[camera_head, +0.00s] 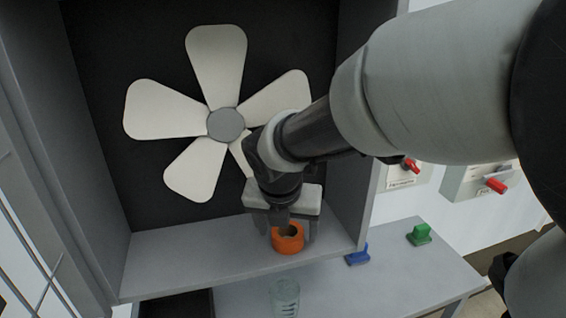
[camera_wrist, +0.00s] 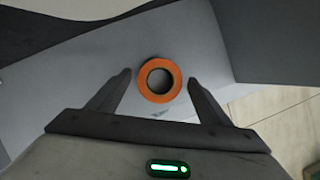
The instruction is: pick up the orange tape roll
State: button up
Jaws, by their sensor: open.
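The orange tape roll (camera_head: 288,246) lies flat on the grey shelf (camera_head: 190,272) in front of the fan, with its hole facing up. In the wrist view the tape roll (camera_wrist: 144,91) shows as an orange ring around a dark hole, ahead of and between the two fingers. My gripper (camera_head: 286,236) points down at it from above, with a finger to each side. In the wrist view my gripper (camera_wrist: 159,80) is open and holds nothing. Whether the fingers touch the roll cannot be told.
A white-bladed fan (camera_head: 226,125) stands behind the shelf. On the lower bench (camera_head: 400,275) are a clear jar (camera_head: 285,298), a blue object (camera_head: 357,255) and a green object (camera_head: 420,235). Boxes with red handles (camera_head: 497,186) are on the wall at right. The shelf left of the roll is clear.

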jog(key=c, duration=1.1)
